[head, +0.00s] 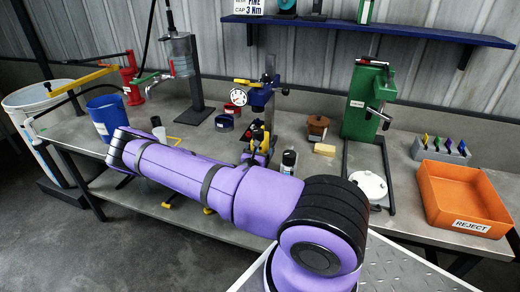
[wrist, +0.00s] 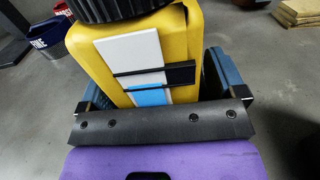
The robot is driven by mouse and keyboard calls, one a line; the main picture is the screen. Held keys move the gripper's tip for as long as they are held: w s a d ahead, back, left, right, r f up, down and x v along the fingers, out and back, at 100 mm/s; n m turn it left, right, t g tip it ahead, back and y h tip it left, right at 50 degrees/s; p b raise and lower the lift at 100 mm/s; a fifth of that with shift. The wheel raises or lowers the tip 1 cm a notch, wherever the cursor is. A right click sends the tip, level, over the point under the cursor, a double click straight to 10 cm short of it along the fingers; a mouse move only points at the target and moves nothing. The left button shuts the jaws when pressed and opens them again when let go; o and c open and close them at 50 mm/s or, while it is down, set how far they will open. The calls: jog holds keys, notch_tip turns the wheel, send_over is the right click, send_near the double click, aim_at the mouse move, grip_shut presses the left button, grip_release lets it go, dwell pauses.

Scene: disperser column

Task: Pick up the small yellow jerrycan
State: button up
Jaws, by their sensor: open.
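The small yellow jerrycan (wrist: 190,35) fills the middle of the wrist view. It has a black ribbed cap (wrist: 115,8) and a label with white, black and blue patches. My gripper (wrist: 148,88) is open, with a blue finger on each side of the jerrycan. I cannot tell whether either finger touches it. In the head view the jerrycan (head: 257,134) shows small on the bench behind my purple arm, with my gripper (head: 258,148) at it. My arm hides some of the bench there.
A gauge stand (head: 262,95) rises just behind the jerrycan. An orange REJECT tray (head: 465,195) is at far right.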

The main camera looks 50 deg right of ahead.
grip_shut()
dwell(0.3)
jog(key=shift+r, duration=0.1)
